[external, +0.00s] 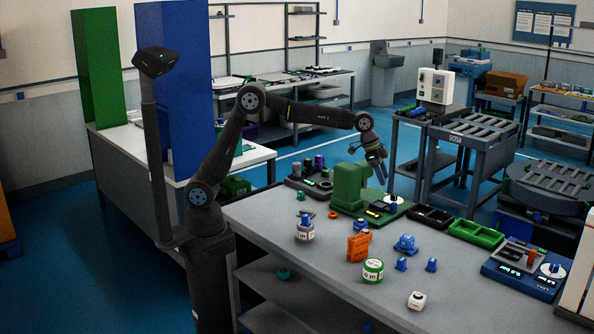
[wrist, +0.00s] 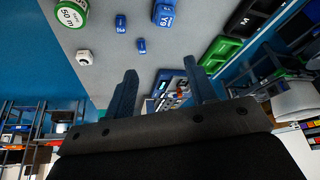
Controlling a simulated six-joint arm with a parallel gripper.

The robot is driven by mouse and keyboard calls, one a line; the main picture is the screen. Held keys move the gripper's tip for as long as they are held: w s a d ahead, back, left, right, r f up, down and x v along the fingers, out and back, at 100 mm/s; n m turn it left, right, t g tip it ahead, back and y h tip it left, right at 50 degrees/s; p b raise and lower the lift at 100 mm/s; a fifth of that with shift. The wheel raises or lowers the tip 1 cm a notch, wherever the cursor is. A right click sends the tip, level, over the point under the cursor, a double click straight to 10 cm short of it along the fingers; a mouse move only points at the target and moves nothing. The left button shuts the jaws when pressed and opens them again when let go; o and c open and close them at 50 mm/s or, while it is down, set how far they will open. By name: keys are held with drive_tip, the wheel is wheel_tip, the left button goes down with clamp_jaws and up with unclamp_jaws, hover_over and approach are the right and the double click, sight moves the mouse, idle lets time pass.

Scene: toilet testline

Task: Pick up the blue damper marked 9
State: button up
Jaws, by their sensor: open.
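Two small blue dampers stand on the grey bench, the left one (external: 401,264) and the right one (external: 432,265). In the wrist view they show as an upper damper (wrist: 121,24) and a lower damper (wrist: 141,45), each with a small pale mark that I cannot read surely. A larger blue piece (external: 405,244) lies behind them; in the wrist view (wrist: 165,15) its pale label seems to include a 9. My gripper (external: 382,179) is open and empty, raised above the bench's far side. Its two separated fingers (wrist: 160,68) have nothing between them.
A green-white roll (external: 373,270), an orange block (external: 358,247) and a white cube (external: 417,300) stand near the dampers. A green machine (external: 349,187), black bin (external: 430,217), green bin (external: 476,233) and blue scale (external: 524,269) line the far side. The front right bench is clear.

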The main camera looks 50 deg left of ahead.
drive_tip(key=d+f+m, duration=0.2)
drive_tip(key=d+f, duration=0.4)
drive_tip(key=d, duration=0.4)
drive_tip(key=g, duration=0.1)
approach(430, 259)
drive_tip(key=shift+m, duration=0.3)
drive_tip(key=x, duration=0.5)
drive_tip(key=shift+s+a+f, duration=0.1)
drive_tip(key=shift+s+f, duration=0.05)
drive_tip(key=shift+s, duration=0.2)
drive_tip(key=shift+x, duration=2.55)
drive_tip(key=shift+w, duration=0.2)
drive_tip(key=c, duration=1.1)
drive_tip(key=shift+o, duration=0.2)
